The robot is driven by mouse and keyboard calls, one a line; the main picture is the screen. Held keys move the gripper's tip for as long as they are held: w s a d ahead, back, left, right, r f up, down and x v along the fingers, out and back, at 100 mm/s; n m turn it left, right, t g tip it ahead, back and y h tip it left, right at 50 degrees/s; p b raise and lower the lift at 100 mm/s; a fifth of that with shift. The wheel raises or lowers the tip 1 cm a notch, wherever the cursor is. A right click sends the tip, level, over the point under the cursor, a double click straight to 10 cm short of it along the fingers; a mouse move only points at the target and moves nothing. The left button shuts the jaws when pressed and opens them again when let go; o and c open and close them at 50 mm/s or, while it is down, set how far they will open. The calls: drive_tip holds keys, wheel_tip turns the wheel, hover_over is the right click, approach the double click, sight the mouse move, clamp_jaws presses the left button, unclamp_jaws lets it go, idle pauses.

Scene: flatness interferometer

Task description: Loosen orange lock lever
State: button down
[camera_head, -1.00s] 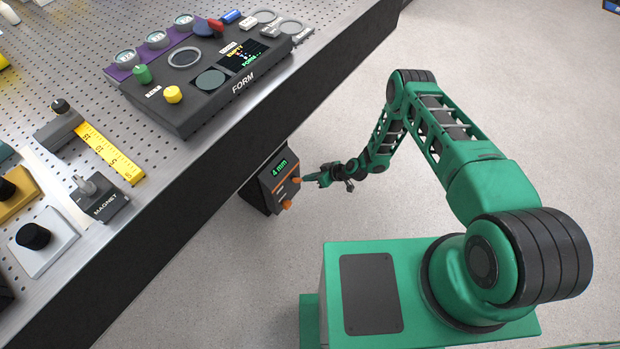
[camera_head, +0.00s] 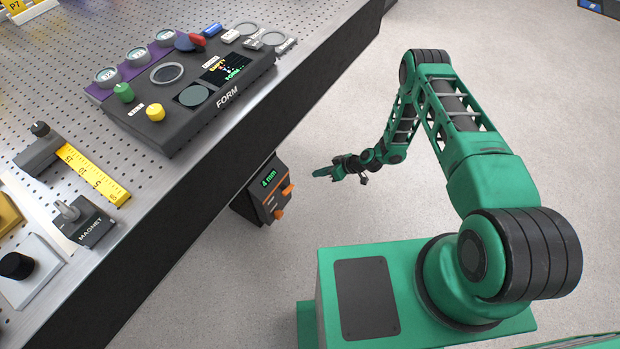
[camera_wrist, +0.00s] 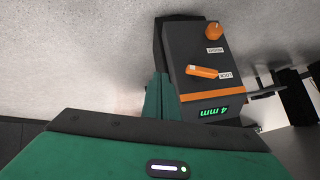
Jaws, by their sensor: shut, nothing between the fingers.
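A dark control box (camera_head: 249,203) with a green "4 mm" display hangs at the table's side. An orange lever (camera_head: 287,190) sticks out of its face near the display, and an orange knob (camera_head: 279,213) sits below it. In the wrist view the lever (camera_wrist: 202,72) lies by a small label, between the knob (camera_wrist: 214,31) and the display (camera_wrist: 222,111). My gripper (camera_head: 322,172) is shut and empty, to the right of the box and apart from the lever. In the wrist view its green fingers (camera_wrist: 159,96) overlap the box's left edge.
The perforated table (camera_head: 200,195) with its thick dark edge stands just left of the box. On it are a console marked FORM (camera_head: 190,95), a magnet base (camera_head: 85,222) and a yellow tape (camera_head: 92,175). Bare floor lies right of the box and around my arm.

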sight(290, 189)
drive_tip(key=shift+w+d+r, duration=0.1)
drive_tip(key=shift+d+r, duration=0.15)
drive_tip(key=shift+d, duration=0.2)
drive_tip(key=shift+d+r, duration=0.2)
drive_tip(key=shift+d, duration=0.25)
drive_tip(key=c, duration=2)
unclamp_jaws()
drive_tip(key=shift+s+r, duration=0.15)
drive_tip(key=shift+s, duration=0.1)
drive_tip(key=o, duration=1.4)
drive_tip(key=s+a, duration=0.2)
drive_tip(key=s+a+r, duration=0.1)
drive_tip(key=s+a, duration=0.1)
drive_tip(key=s+a+r, duration=0.1)
drive_tip(key=s+a, duration=0.1)
drive_tip(key=s, duration=0.1)
drive_tip(key=shift+r, duration=0.25)
drive_tip(key=shift+c, duration=0.2)
drive_tip(key=x, duration=1)
drive_tip(key=shift+a+f, duration=0.1)
drive_tip(key=shift+a, duration=0.35)
